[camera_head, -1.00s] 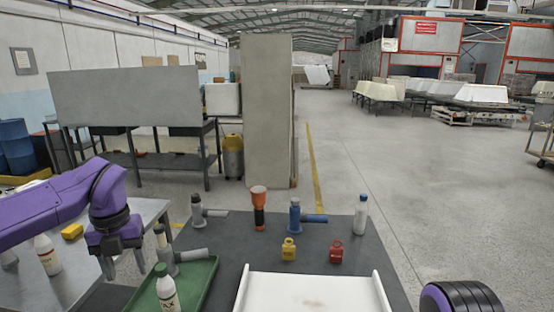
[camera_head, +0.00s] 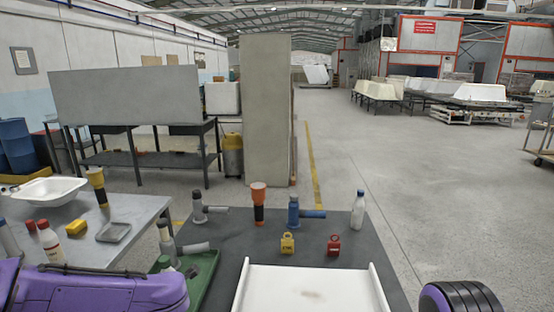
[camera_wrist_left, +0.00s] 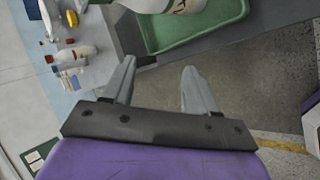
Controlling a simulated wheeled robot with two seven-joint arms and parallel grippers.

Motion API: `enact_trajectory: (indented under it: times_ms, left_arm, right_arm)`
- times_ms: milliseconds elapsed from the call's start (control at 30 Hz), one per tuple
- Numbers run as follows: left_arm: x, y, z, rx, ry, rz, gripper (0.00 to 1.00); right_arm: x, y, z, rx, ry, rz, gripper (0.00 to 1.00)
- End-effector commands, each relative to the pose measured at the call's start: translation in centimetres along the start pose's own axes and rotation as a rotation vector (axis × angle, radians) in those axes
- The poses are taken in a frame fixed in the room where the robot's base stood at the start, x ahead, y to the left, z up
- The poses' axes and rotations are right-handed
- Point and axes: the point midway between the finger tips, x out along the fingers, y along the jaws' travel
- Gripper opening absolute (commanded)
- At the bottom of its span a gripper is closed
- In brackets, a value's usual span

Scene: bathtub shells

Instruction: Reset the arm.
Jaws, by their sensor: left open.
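My left arm (camera_head: 100,290) lies low across the bottom left of the head view, where its gripper is out of sight. In the left wrist view, my left gripper (camera_wrist_left: 159,67) is open with nothing between its fingers. The green tray (camera_wrist_left: 205,35) with a white bottle (camera_wrist_left: 185,5) shows beyond the fingertips. In the head view, the tray (camera_head: 205,275) is partly hidden behind my arm. My right gripper is not in view; only a purple and black part of my right arm shows at bottom right.
The dark table holds a white board (camera_head: 310,290), an orange flashlight (camera_head: 258,198), a blue tool (camera_head: 295,213), a white bottle (camera_head: 358,215), and yellow (camera_head: 287,244) and red (camera_head: 333,245) items. The left table holds a white basin (camera_head: 48,190) and several bottles.

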Motion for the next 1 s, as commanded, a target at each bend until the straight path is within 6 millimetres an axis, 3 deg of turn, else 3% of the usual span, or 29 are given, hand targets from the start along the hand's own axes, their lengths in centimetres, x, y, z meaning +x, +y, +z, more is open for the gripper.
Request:
enact_trajectory:
  times_ms: [167, 200, 267, 300, 433, 500, 600, 1000]
  left_arm:
    - [2.4, -12.6, -1.9, 0.632, -0.136, 0.048, 0.58]
    - [2.6, -16.0, -3.2, 0.789, -0.176, 0.037, 0.58]
    - [2.6, -20.8, -5.8, 1.012, -0.237, 0.005, 0.58]
    - [2.4, -23.7, -8.0, 1.149, -0.275, -0.026, 0.58]
    - [1.1, -30.5, -15.7, 1.497, -0.358, -0.150, 0.58]
    - [0.5, -32.3, -19.2, 1.616, -0.363, -0.207, 0.58]
    - [0.2, -33.4, -22.4, 1.709, -0.343, -0.260, 0.58]
    - [0.2, -33.4, -22.4, 1.709, -0.343, -0.260, 0.58]
  right_arm:
    - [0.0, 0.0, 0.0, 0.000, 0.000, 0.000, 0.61]
    - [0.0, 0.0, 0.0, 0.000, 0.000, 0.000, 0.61]
    - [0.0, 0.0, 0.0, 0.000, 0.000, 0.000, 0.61]
    - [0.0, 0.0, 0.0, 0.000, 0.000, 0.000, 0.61]
    - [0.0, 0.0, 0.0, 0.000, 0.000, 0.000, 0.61]
    - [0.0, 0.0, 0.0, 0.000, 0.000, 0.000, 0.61]
    - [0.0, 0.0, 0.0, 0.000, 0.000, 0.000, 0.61]
    - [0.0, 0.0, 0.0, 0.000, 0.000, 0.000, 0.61]
